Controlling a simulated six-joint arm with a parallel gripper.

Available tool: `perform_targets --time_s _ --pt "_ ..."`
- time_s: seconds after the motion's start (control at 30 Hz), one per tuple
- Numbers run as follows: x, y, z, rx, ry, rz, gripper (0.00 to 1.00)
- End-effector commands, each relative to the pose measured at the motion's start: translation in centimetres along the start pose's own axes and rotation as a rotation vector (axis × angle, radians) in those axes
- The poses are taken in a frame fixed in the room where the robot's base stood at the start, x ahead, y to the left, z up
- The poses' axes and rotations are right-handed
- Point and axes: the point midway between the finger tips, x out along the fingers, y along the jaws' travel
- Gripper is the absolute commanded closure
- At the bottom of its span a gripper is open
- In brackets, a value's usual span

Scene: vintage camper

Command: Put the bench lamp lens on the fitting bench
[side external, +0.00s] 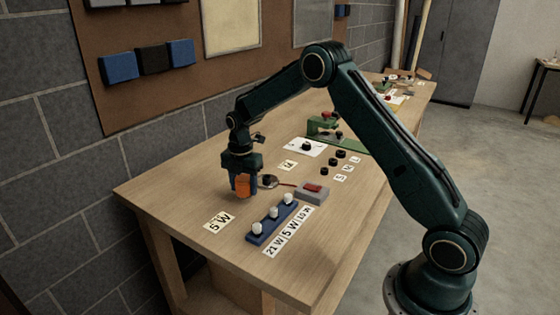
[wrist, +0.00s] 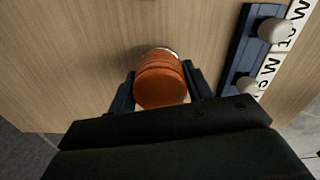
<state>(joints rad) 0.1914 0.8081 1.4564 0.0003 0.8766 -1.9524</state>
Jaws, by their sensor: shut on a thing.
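An orange, ribbed, round piece, which looks like the bench lamp lens (side external: 242,185), is between the fingers of my gripper (side external: 243,186). In the wrist view the lens (wrist: 160,80) sits between the two dark fingers, and my gripper (wrist: 160,90) is shut on it. A pale, shiny rim shows at its far edge; I cannot tell whether that belongs to the lens or to something under it. The lens is at or just above the wooden bench (side external: 175,190), near its left end. I cannot tell whether it touches the top.
A blue rack (side external: 272,222) with white bulbs stands to the right, with wattage labels (side external: 290,232) beside it. A "5 W" card (side external: 219,221) lies in front. A grey box with a red switch (side external: 312,192), black rings (side external: 333,162) and a green stand (side external: 335,138) are farther back.

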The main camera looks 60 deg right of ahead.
Motion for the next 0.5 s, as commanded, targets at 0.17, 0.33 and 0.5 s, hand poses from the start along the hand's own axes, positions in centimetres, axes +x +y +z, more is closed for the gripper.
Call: perform_targets --time_s 0.17,0.33,0.5 --pt "2.0 0.0 0.0 0.000 0.001 -0.002 0.72" --pt "2.4 0.0 0.0 0.000 0.000 -0.001 0.72" --pt "2.4 0.0 0.0 0.000 0.000 -0.001 0.72"
